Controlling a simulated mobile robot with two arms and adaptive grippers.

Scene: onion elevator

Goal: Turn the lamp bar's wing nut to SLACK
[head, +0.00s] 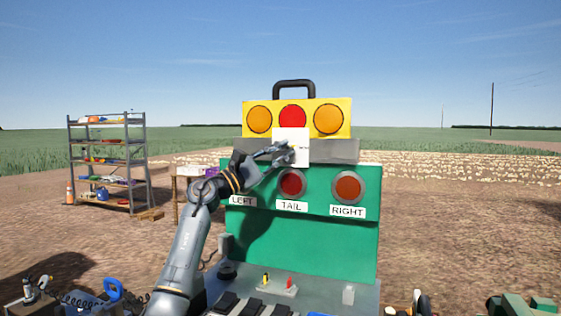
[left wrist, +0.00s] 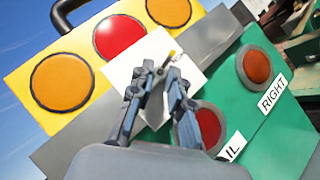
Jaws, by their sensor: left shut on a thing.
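The yellow lamp bar (head: 337,104) has two orange lamps, a red middle lamp and a black handle. It stands on a grey ledge (head: 343,150) above a green panel. A white plate (head: 303,135) is on its front; I cannot read any SLACK mark there. My left gripper (head: 288,152) reaches from the left to this plate. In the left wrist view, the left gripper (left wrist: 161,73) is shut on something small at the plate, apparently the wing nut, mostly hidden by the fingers. A small yellow piece (left wrist: 172,54) shows just beyond the fingertips. My right gripper is not in view.
The green panel (head: 300,238) carries red lamps labelled LEFT, TAIL and RIGHT; my left arm covers the LEFT lamp. A grey console (head: 345,292) with switches stands below it. A stocked shelf (head: 107,160) is far left. Open ground lies around.

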